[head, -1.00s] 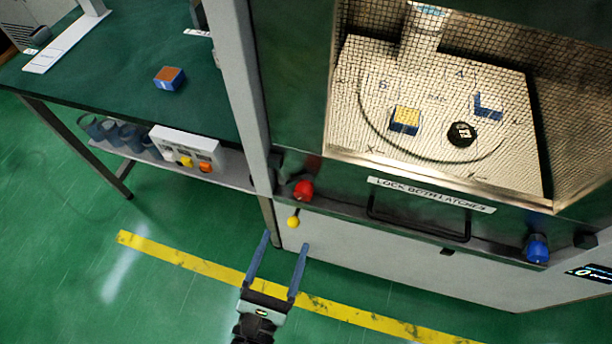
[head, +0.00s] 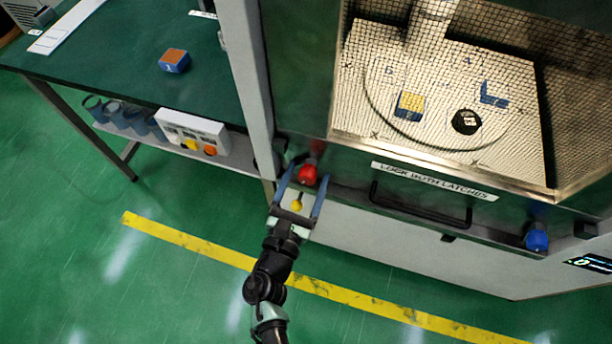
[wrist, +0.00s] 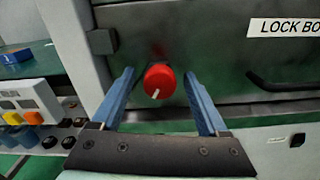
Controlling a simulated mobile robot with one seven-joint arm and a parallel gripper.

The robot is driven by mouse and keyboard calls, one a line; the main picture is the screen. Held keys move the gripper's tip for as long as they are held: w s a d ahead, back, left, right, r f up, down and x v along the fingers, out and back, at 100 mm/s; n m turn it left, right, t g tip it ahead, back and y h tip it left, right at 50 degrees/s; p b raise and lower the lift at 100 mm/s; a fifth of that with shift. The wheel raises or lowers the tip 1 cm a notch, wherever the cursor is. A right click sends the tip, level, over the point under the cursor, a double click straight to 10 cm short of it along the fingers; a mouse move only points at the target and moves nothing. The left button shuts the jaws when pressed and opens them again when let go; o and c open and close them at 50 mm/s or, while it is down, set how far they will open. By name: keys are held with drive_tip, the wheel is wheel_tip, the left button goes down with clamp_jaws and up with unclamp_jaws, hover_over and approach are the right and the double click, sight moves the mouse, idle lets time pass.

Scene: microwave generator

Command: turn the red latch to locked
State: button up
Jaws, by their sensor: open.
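The red latch (head: 307,174) is a round red knob at the lower left of the cabinet door. In the wrist view the red latch (wrist: 159,81) faces me with a short white mark pointing down and slightly left. My gripper (head: 305,175) is open, with its blue fingers on either side of the knob. In the wrist view my gripper (wrist: 160,85) shows a gap between each finger and the knob, so it does not hold it. I cannot tell whether the fingertips reach fully past the knob.
A black door handle (head: 420,205) and a blue latch (head: 536,239) are to the right, under the "LOCK BOTH LATCHES" label (head: 435,181). A green bench (head: 110,60) with a white control box (head: 190,133) beneath stands left.

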clamp_jaws()
drive_tip(key=shift+m+b, duration=0.3)
drive_tip(key=shift+b, duration=0.05)
drive_tip(key=m+b, duration=0.2)
drive_tip(key=shift+f+m+b, duration=0.2)
drive_tip(key=shift+m+b, duration=0.1)
drive_tip(key=m+b, duration=0.5)
drive_tip(key=shift+d, duration=0.1)
drive_tip(key=m+b, duration=0.4)
drive_tip(key=m, duration=0.1)
drive_tip(key=shift+m+b, duration=0.4)
drive_tip(key=shift+r+m+b, duration=0.1)
drive_tip(key=shift+m+b, duration=1.45)
drive_tip(key=shift+m, duration=0.35)
